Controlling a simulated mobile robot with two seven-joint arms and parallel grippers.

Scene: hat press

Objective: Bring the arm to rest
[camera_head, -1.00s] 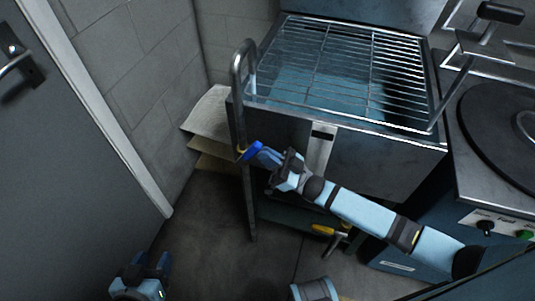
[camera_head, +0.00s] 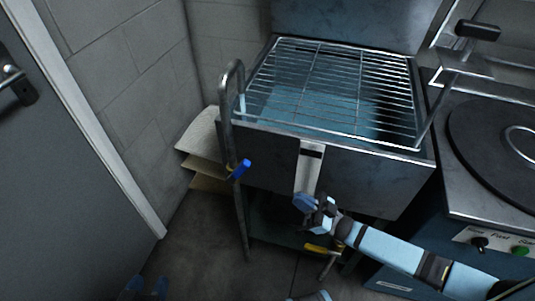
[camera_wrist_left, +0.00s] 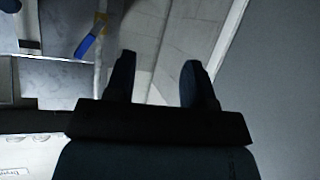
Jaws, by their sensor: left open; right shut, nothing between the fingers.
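My right gripper (camera_head: 304,203) is shut and empty, in front of the steel box below the wire rack. Its light-blue arm reaches in from the lower right. My left gripper (camera_head: 148,288) shows only its fingertips at the bottom edge of the head view. In the left wrist view its two dark fingers (camera_wrist_left: 159,65) are apart with nothing between them. The blue handle (camera_wrist_left: 88,42) also shows in the left wrist view.
The steel box carries a wire rack (camera_head: 335,85). A round dark plate (camera_head: 490,130) stands at right, with knobs below it. A yellow-handled thing (camera_head: 318,248) is low under the box. A grey door (camera_head: 70,190) is at left. Floor is bare between door and cart.

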